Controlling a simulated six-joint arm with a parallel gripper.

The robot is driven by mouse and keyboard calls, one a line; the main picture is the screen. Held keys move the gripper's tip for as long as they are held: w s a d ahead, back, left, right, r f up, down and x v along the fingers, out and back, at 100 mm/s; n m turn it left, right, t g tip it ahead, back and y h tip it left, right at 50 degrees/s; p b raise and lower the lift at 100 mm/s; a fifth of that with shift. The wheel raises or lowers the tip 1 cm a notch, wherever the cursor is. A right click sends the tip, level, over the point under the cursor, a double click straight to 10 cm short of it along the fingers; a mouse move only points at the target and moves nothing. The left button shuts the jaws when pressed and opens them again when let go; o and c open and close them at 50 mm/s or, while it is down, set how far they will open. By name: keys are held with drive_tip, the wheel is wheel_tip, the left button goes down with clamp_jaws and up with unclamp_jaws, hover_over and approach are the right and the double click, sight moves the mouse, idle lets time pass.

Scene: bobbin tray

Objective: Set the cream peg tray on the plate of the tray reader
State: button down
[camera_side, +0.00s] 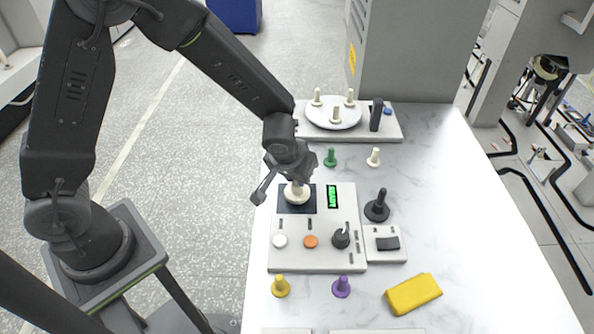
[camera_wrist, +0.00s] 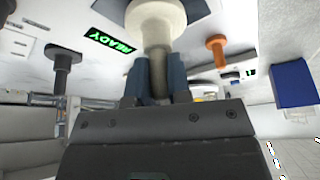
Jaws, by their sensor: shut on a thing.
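The cream peg tray (camera_side: 297,193), a round disc with an upright stem, is at the dark square plate (camera_side: 290,208) of the tray reader (camera_side: 345,203). My gripper (camera_side: 296,180) is above it, shut on its stem. In the wrist view the cream peg tray (camera_wrist: 158,17) sticks out from between the fingers of my gripper (camera_wrist: 158,78), with the dark plate (camera_wrist: 199,8) partly hidden behind it. I cannot tell whether the disc touches the plate or is just above it. The reader's green display (camera_wrist: 110,41) reads READY.
Behind the reader stand a green peg (camera_side: 330,158), a small cream peg (camera_side: 374,157) and a base with a white round dish (camera_side: 347,120) bearing cream pegs. A black peg (camera_side: 377,207) is to the right.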

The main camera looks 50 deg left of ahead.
drive_tip(key=shift+f, duration=0.45)
idle(0.4)
drive_tip(key=c, duration=1)
unclamp_jaws()
drive_tip(key=v, duration=1.3)
drive_tip(key=s+a+r+m, duration=0.1)
drive_tip(key=s+a+r, duration=0.1)
drive_tip(key=s, duration=0.3)
drive_tip(key=s+a+r+m+h, duration=0.1)
drive_tip(key=s+a+r, duration=0.1)
drive_tip(key=s+r, duration=0.3)
drive_tip(key=s+a+r+m+t, duration=0.1)
drive_tip(key=s+a+r, duration=0.2)
drive_tip(key=s+r, duration=0.1)
drive_tip(key=shift+s+a, duration=0.1)
drive_tip(key=shift+s, duration=0.45)
